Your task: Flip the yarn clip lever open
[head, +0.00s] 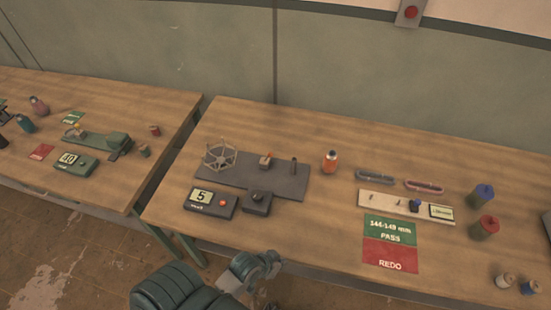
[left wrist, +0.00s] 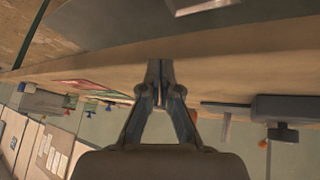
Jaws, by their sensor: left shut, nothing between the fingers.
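The grey base plate (head: 240,181) lies on the right-hand table. It bears a skeletal wheel (head: 220,157), a small block with an orange-brown top (head: 265,160) and a short dark post (head: 293,166). The block may be the yarn clip; its lever is too small to make out. My left gripper (head: 274,259) is at the table's front edge, below and in front of the plate, apart from these things. In the left wrist view its fingers (left wrist: 160,75) are together and empty. My right gripper is not in view.
A counter box showing 5 (head: 212,202) and a dark knob box (head: 257,202) stand in front of the plate. An orange bottle (head: 330,161) is right of it. A gauge board (head: 405,205) and green-red PASS/REDO card (head: 391,243) lie farther right. Bare wood lies between.

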